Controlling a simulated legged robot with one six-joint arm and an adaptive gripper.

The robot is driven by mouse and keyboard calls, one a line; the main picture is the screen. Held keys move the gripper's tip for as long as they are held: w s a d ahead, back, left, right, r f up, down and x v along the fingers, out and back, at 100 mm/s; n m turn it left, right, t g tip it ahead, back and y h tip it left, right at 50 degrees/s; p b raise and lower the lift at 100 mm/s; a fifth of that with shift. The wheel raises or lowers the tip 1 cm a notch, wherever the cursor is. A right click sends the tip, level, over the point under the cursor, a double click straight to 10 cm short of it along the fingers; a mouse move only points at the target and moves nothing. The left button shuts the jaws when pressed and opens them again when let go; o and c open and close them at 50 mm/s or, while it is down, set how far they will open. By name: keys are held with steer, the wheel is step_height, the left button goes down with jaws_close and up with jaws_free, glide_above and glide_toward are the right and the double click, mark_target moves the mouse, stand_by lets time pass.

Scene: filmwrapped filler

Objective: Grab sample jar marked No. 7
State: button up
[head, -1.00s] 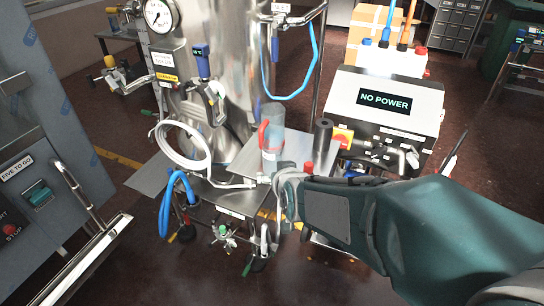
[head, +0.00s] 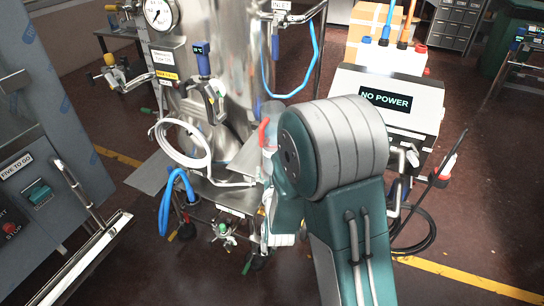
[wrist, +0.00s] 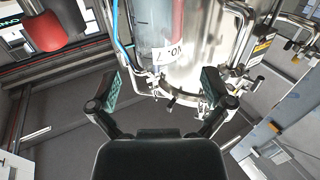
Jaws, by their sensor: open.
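A clear cylindrical jar (head: 272,112) with a red part at its side stands on the small metal shelf in front of the steel tank in the head view. My arm covers its right and lower part. In the wrist view a clear jar (wrist: 152,25) with a red strip shows at the top, with a white label (wrist: 166,53) only partly readable; no 7 can be made out. My gripper (wrist: 162,80) is open and empty, its two fingers spread wide below the jar in the picture. In the head view my arm mostly hides the gripper.
The steel tank (head: 236,60) stands right behind the jar. A white hose coil (head: 182,145) and blue hose (head: 170,195) hang left of it. A "NO POWER" box (head: 385,95) stands at right. A red object (wrist: 46,30) is close at upper left in the wrist view.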

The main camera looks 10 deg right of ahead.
steer(key=w, duration=0.2)
steer(key=w+d, duration=0.1)
steer(key=w, duration=0.4)
steer(key=shift+w+d+r, duration=0.25)
steer(key=shift+w, duration=0.15)
steer(key=c, duration=0.9)
